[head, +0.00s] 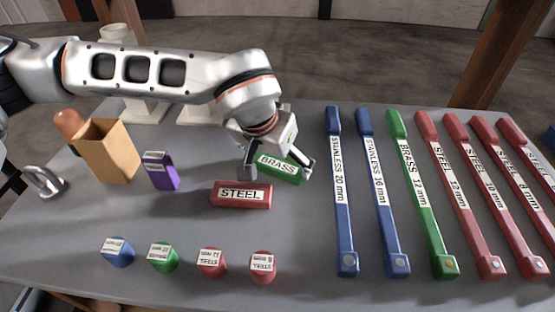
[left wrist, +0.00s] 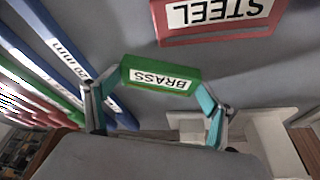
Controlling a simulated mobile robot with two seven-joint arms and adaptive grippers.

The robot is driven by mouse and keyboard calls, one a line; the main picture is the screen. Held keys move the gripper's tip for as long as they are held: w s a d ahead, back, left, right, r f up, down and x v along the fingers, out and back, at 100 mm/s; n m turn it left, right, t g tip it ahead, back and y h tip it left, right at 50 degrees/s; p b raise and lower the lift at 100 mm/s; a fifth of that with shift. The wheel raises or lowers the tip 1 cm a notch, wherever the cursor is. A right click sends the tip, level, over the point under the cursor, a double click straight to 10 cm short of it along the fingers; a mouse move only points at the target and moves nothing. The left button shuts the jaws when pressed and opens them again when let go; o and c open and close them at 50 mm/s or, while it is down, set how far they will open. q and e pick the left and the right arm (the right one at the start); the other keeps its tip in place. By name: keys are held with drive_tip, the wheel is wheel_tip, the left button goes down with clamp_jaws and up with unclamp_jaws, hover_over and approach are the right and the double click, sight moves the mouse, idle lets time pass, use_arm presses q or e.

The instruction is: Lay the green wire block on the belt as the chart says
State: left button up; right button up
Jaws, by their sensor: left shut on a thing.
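The green block labelled BRASS (head: 279,168) is between the fingers of my left gripper (head: 277,172), near the middle of the grey surface. In the left wrist view the green block (left wrist: 160,76) spans the gap between the two teal-padded fingers, which are shut on its ends. I cannot tell whether it touches the surface beneath. A red block labelled STEEL (head: 241,195) lies just in front of it and also shows in the left wrist view (left wrist: 218,18). I cannot make out a chart or identify the belt. My right gripper is not in view.
Several blue, green and red labelled bars, including a green brass bar (head: 422,190), lie at the right. Small coloured pieces, including a green one (head: 163,258), stand in front. A purple block (head: 160,171), tan box (head: 108,150) and metal loop (head: 43,182) are at left.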

use_arm(q)
drive_tip(key=shift+f, duration=0.15)
drive_tip(key=o, duration=1.2)
